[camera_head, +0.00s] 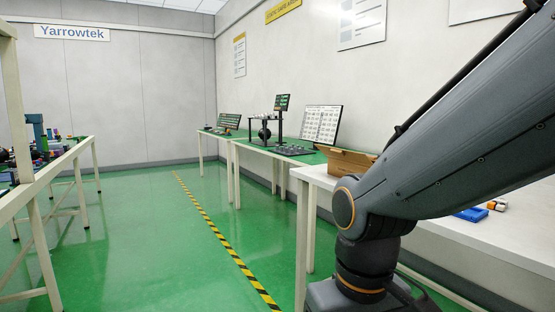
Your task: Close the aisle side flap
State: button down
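A brown cardboard box (345,161) stands on the white table at the right, behind my arm. A slanted brown panel on its near side looks like a flap, but I cannot tell whether it is the aisle side flap or how far open it is. My arm covers the box's right part. My arm's large grey link runs from the upper right down to a joint in front of the table. My gripper is outside the picture.
A white table (456,229) holds a blue object (471,214) and a small orange and white object (497,205). Green-topped benches (262,147) with equipment line the right wall. A cluttered workbench (70,152) stands at left. The green aisle floor (140,235) between is clear, with a striped line.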

aim_at(361, 158)
jog(key=u, duration=0.4)
jog(key=i, duration=1)
jog(key=z, duration=0.05)
